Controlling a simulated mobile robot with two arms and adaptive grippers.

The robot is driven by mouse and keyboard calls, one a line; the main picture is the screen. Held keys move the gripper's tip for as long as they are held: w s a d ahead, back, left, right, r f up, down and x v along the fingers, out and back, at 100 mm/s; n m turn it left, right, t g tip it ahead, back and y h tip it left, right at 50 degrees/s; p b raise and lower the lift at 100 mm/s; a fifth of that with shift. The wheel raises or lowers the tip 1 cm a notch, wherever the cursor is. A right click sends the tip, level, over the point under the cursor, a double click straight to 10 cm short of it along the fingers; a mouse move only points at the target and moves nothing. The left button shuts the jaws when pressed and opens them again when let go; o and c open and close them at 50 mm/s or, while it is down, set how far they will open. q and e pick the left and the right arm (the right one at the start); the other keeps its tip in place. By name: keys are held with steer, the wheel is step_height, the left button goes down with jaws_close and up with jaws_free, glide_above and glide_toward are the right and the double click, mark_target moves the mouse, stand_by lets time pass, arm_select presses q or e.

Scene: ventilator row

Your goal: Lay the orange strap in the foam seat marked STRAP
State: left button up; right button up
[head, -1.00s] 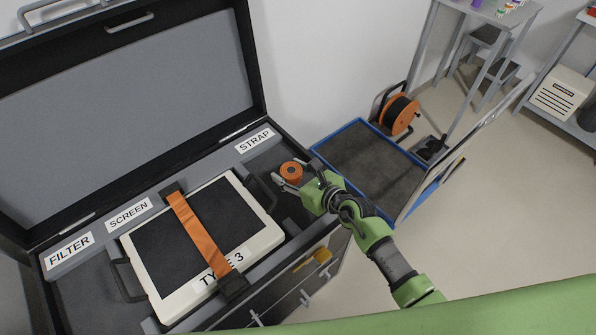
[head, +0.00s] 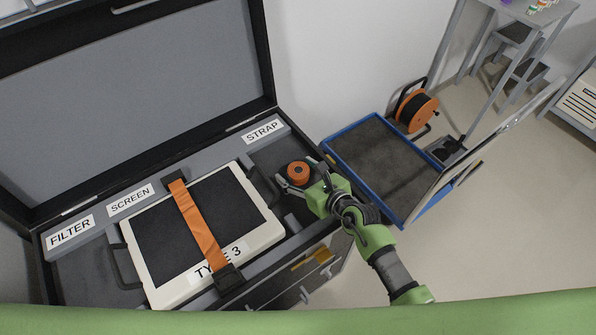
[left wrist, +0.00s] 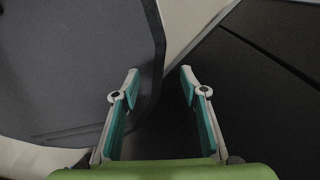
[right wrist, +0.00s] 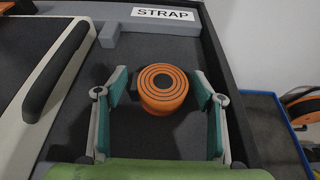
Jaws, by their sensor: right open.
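The orange strap (head: 298,170) is rolled into a coil and sits in the dark foam seat (head: 271,158) beside the STRAP label (head: 262,131), at the right end of the open case. Its ringed top faces up in the right wrist view (right wrist: 163,83). My right gripper (right wrist: 161,73) is open, with one finger on each side of the coil and a visible gap on both sides. In the head view its fingers reach around the coil from the front right. My left gripper (left wrist: 160,72) is open and empty and shows only in the left wrist view.
A white-framed panel (head: 160,244) with another orange strap across it fills the SCREEN seat. A blue-rimmed tray (head: 347,129) and an orange cable reel (head: 418,108) stand right of the case. The lid (head: 150,88) is raised behind.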

steer(key=shift+r, duration=0.2)
steer(key=p+v, duration=0.1)
steer(key=v, duration=1)
steer(key=shift+s+d, duration=0.2)
steer(key=shift+d, duration=0.05)
steer(key=shift+s+d+r, duration=0.1)
steer(key=shift+s+r, duration=0.05)
